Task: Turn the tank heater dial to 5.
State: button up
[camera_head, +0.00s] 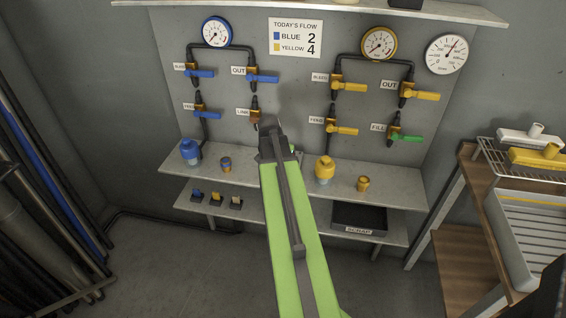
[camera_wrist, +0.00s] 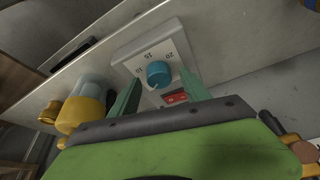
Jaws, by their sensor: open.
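The tank heater dial (camera_wrist: 159,74) is a round teal knob on a white panel (camera_wrist: 128,50) in the wrist view. The numbers 10, 15 and 20 show around its upper side; I cannot make out a 5. A pale mark seems to sit at the knob's lower edge, but it is too small to read surely. My gripper (camera_wrist: 160,80) is open, with one green finger on each side of the knob; I cannot tell whether they touch it. A red patch shows below the knob. In the head view my gripper (camera_head: 270,132) and arm hide the heater.
The valve board (camera_head: 300,90) with blue, yellow and green handles stands behind my gripper. A blue bottle (camera_head: 190,152) and a yellow bottle (camera_head: 324,170) stand on the shelf (camera_head: 240,170) either side of my arm. A black tray (camera_head: 358,217) is on the lower shelf.

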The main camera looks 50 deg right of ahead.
jog(key=p+v, duration=1.4)
jog(key=v, duration=0.2)
jog(key=shift+r+p, duration=0.4)
jog(key=shift+a, duration=0.1)
jog(key=shift+w, duration=0.1)
jog(key=w+a+n+t+y, duration=0.1)
jog(key=w+a+n, duration=0.3)
jog(key=a, duration=0.9)
jog(key=w+a+n+y, duration=0.15)
jog(key=w+a, duration=0.45)
jog(key=a, duration=0.6)
jog(key=s+a+f+n+g+y, duration=0.1)
jog(key=s+a+n, duration=0.2)
jog(key=a, duration=0.4)
jog(key=s+a+n+g+y, duration=0.1)
jog(key=s+a+n, duration=0.2)
jog(key=a+n, duration=0.3)
jog(key=shift+a+f, duration=0.4)
jog(key=shift+a, duration=0.35)
